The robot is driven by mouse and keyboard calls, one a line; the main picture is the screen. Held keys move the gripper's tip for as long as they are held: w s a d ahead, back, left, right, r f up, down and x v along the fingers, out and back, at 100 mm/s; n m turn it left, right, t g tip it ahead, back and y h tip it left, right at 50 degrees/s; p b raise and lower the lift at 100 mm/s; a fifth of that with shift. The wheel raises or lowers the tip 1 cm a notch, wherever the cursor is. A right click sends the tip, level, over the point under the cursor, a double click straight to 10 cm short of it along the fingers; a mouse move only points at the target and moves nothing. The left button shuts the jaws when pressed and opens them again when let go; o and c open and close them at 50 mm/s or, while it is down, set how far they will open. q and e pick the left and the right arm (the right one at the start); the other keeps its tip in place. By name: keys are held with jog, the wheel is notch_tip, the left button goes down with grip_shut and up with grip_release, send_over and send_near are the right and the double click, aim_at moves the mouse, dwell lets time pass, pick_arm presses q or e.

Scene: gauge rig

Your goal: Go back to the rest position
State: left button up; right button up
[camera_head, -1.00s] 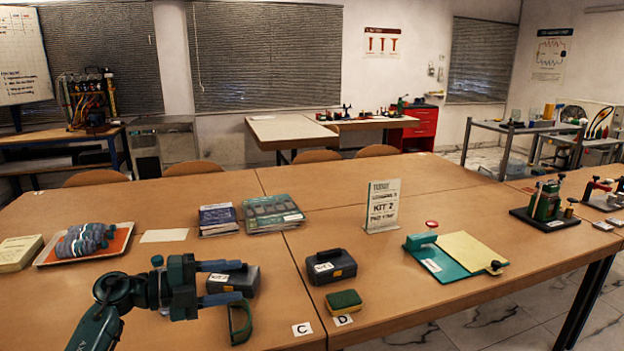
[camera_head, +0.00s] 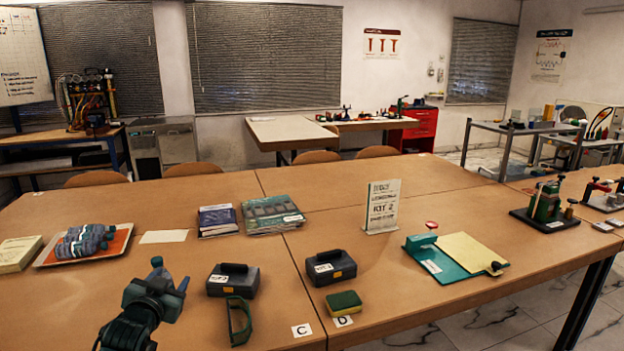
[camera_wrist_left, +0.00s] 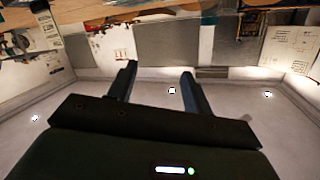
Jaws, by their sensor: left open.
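My left arm (camera_head: 148,306) is folded low at the front left of the table in the head view, left of the two black cases. My right gripper is not in view.
A black case (camera_head: 233,281) stands by label C, with a green-framed item (camera_head: 239,321) in front of it. Another black case (camera_head: 331,267) and a sponge (camera_head: 344,302) are by label D. A tray (camera_head: 113,252) holds grey parts. Bare table lies around my arm.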

pick_arm(q)
jog(key=s+d+f+g+h, duration=0.1)
jog(key=s+d+f, duration=0.4)
jog(key=s+f, duration=0.25)
jog(key=s+d+f+g+h, duration=0.1)
jog(key=s+d+f+g, duration=0.1)
jog(key=s+d+f, duration=0.45)
jog(key=s+d+f+g+h, duration=0.1)
jog(key=s+d+f, duration=0.1)
jog(key=s, duration=0.8)
jog(key=s+d+f+g+h, duration=0.1)
jog(key=s+d+f, duration=0.2)
jog(key=s, duration=0.8)
jog(key=shift+s+d+g, duration=0.25)
jog(key=shift+d+g, duration=0.05)
jog(key=shift+d, duration=0.2)
